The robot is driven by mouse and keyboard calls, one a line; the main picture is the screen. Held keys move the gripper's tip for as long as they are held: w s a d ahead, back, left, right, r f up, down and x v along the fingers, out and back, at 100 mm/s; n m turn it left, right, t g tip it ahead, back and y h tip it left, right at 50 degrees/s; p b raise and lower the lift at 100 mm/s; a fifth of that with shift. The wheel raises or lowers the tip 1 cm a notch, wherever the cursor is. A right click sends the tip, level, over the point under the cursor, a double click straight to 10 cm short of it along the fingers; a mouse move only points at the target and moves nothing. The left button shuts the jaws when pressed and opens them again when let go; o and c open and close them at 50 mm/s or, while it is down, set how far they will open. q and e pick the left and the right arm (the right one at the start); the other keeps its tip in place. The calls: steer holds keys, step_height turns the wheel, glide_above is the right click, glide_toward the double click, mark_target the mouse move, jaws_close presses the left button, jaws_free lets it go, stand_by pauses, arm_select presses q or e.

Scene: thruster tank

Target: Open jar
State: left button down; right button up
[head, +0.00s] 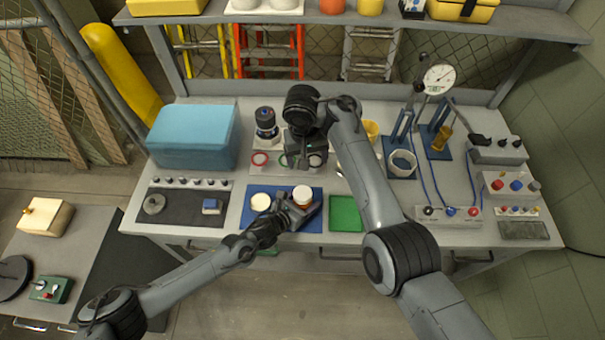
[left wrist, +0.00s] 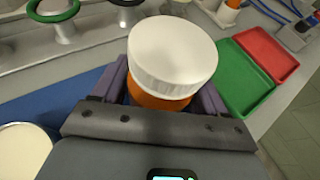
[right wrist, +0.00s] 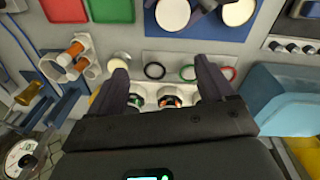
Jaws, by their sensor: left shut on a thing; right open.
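An orange jar with a white ribbed lid (head: 302,192) stands over the blue mat (head: 283,222) at the front of the bench. My left gripper (head: 297,208) is shut around its body below the lid. In the left wrist view the white lid (left wrist: 172,50) sits on top and the orange body (left wrist: 160,98) shows between the purple fingers. My right gripper (head: 305,160) is behind the jar, above the row of rings, apart from the jar. In the right wrist view its fingers (right wrist: 165,88) are spread, with nothing between them. The jar's lid (right wrist: 172,14) shows at the top there.
A round white-topped item (head: 260,202) lies on the mat left of the jar. A green tray (head: 345,225) is just right of the mat. A teal box (head: 193,130) stands at the back left. Coloured rings (head: 260,159) and cable fixtures (head: 402,163) fill the bench behind and right.

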mark_target(302, 193)
steer(key=s+f+m, duration=0.1)
steer(key=m, duration=0.1)
steer(key=f+m, duration=0.1)
steer(key=m, duration=0.1)
steer(key=s+a+f+m+g, duration=0.1)
steer(key=m, duration=0.1)
steer(key=shift+s+a+f+m+y, duration=0.1)
steer(key=shift+s+f+m+y, duration=0.15)
steer(key=shift+s+m+y, duration=0.15)
steer(key=shift+s+f, duration=0.1)
steer(key=shift+f, duration=4.1)
steer(key=c, duration=1.1)
steer(key=n, duration=0.3)
